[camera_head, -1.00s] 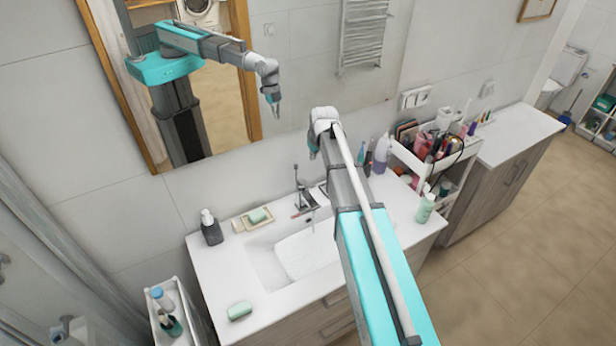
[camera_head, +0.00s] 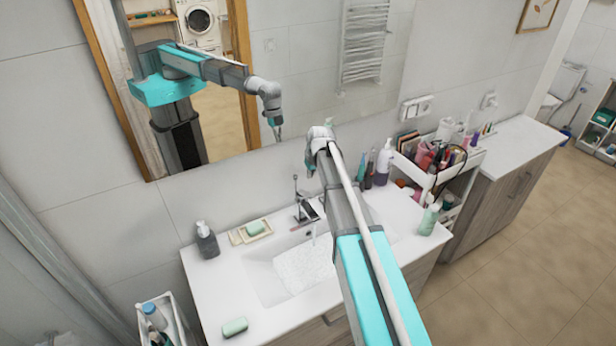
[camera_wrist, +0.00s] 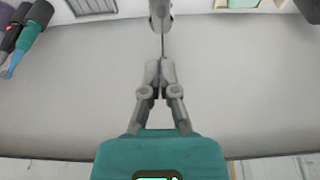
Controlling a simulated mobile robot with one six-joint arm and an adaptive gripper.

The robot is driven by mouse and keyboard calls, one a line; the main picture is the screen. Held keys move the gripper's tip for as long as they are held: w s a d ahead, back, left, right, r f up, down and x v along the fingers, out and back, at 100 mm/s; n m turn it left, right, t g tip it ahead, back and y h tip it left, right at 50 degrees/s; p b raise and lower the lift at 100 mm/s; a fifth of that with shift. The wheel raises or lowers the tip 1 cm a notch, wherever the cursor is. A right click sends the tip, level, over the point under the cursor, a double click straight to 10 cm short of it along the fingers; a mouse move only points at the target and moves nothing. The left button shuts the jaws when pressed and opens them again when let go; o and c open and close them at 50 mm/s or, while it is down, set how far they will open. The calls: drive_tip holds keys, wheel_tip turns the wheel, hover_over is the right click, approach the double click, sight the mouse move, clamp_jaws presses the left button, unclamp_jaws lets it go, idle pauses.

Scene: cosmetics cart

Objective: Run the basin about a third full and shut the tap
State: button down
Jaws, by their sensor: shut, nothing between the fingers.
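The white basin (camera_head: 259,277) is set in the counter, with a rippled patch of water (camera_head: 303,268) on its floor. I cannot tell the depth. The chrome tap (camera_head: 306,212) stands at its back edge with its thin lever upright; a narrow stream (camera_head: 314,236) seems to fall from the spout. My gripper (camera_head: 310,172) hangs above and just behind the tap in the head view. In the wrist view my gripper (camera_wrist: 161,65) is shut and empty, its tips close to the thin lever above the tap (camera_wrist: 160,12). Contact is unclear. My arm hides the basin's right part.
A soap dish (camera_head: 238,236) and a dark pump bottle (camera_head: 207,240) stand left of the tap. A green soap bar (camera_head: 235,327) lies at the front left. Several bottles (camera_head: 383,163) and a filled cart (camera_head: 467,178) stand to the right. The mirror is close behind.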

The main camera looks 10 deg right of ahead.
drive_tip(key=b, duration=0.4)
hover_over(311, 195)
drive_tip(key=w, duration=0.1)
drive_tip(key=shift+s+x, duration=0.2)
drive_tip(key=shift+x, duration=0.9)
drive_tip(key=shift+s+x, duration=0.25)
drive_tip(key=shift+x, duration=0.8)
drive_tip(key=shift+s+d+f+b, duration=0.15)
drive_tip(key=shift+s+f+b, duration=0.3)
drive_tip(key=shift+f+b, duration=0.35)
drive_tip(key=shift+s+d+f+b, duration=0.1)
drive_tip(key=shift+s+f+b, duration=0.45)
drive_tip(key=shift+f, duration=0.3)
